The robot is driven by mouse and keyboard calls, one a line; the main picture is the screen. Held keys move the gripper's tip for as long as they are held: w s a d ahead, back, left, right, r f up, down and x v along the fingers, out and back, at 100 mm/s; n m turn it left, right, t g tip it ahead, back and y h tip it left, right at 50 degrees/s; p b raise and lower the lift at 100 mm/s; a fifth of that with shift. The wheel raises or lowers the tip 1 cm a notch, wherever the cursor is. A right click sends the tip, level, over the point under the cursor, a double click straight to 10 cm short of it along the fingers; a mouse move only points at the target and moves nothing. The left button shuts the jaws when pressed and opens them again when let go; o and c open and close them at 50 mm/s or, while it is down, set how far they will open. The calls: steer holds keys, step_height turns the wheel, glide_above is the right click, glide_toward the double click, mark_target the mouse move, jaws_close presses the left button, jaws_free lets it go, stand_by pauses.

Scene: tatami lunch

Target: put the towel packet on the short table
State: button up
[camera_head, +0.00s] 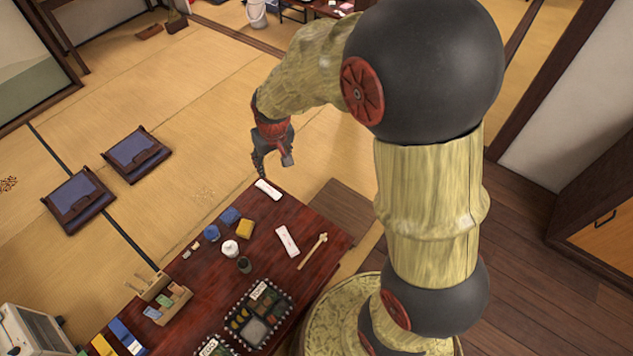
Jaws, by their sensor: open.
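A low dark red table (212,283) runs from the lower left to the middle. A small white packet (267,189) lies at its far end. A second white packet with reddish marks (288,241) lies nearer its right edge. I cannot tell for sure which one is the towel packet. My gripper (274,170) is open and empty, pointing down just above and beyond the far-end packet, apart from it. Another low dark table (325,10) with small items shows at the top, partly cut off.
The red table also holds a wooden stick (313,251), a cup (244,265), blue and yellow items, a wooden caddy (167,300) and a bento box (262,314). Two floor seats (136,154) stand at left. A white bucket (257,13) is at the top. The tatami between is clear.

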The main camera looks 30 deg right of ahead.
steer(key=s+r+t, duration=0.2)
steer(key=s+r, duration=1.7)
steer(key=s, duration=0.5)
steer(key=shift+t, duration=0.3)
steer(key=shift+r, duration=0.15)
